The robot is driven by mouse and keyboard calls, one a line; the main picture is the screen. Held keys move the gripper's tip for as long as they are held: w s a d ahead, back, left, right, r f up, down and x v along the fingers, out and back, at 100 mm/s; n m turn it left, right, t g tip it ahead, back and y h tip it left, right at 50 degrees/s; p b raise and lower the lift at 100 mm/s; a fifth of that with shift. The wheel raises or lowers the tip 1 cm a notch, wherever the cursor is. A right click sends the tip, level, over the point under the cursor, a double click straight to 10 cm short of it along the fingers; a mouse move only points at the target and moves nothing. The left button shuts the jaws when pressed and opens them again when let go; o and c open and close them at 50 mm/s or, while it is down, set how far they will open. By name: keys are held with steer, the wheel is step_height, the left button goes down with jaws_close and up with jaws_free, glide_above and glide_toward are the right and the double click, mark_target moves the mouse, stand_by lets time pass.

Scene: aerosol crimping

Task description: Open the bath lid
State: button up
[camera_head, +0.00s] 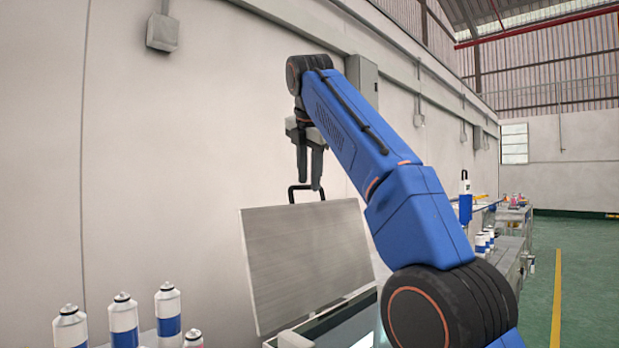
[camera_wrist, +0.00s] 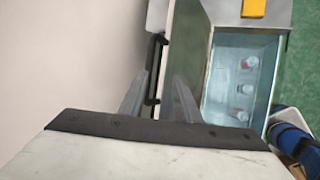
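The bath lid (camera_head: 305,260) is a grey metal panel standing steeply raised; it shows edge-on in the wrist view (camera_wrist: 188,45). Its black handle (camera_head: 292,192) is on the upper edge, and it also shows in the wrist view (camera_wrist: 153,55). My gripper (camera_head: 310,184) points down just above the handle, with its two fingers apart and nothing clamped between them. In the wrist view the fingers (camera_wrist: 160,78) lie either side of the handle's line; I cannot tell whether they touch it. The bath (camera_wrist: 232,70) is uncovered, with clear liquid and several small objects inside.
Several white and blue aerosol cans (camera_head: 123,318) stand at the lower left. A plain wall (camera_head: 165,170) is close behind the lid. A yellow block (camera_wrist: 253,8) sits beyond the bath. More cans (camera_head: 483,240) stand on a bench to the right.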

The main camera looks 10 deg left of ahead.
steer(key=s+d, duration=0.1)
steer(key=s, duration=0.9)
steer(key=shift+s, duration=0.35)
steer(key=shift+d+f, duration=0.1)
steer(key=shift+d, duration=0.05)
steer(key=s+d+f+m, duration=0.3)
steer(key=d+f+m, duration=0.25)
steer(key=d, duration=0.25)
steer(key=s+d+f+m+g, duration=0.1)
steer(key=s+d+f+m, duration=0.3)
steer(key=d+f, duration=0.4)
steer(key=s+d+f+m, duration=0.35)
steer(key=d+f, duration=0.25)
steer(key=d, duration=0.3)
steer(key=s+d+f+m, duration=0.3)
steer(key=s+f, duration=0.3)
steer(key=f, duration=0.4)
steer(key=s+d+f+m, duration=0.4)
steer(key=s+f+m, duration=0.2)
steer(key=f, duration=0.4)
steer(key=s+d+f+m, duration=0.3)
steer(key=s+f+m, duration=0.2)
steer(key=s+f, duration=0.2)
step_height(320, 180, down, 3)
steer(key=shift+d+r+g+h, duration=0.1)
steer(key=shift+d+g+h, duration=0.2)
steer(key=shift+d, duration=0.1)
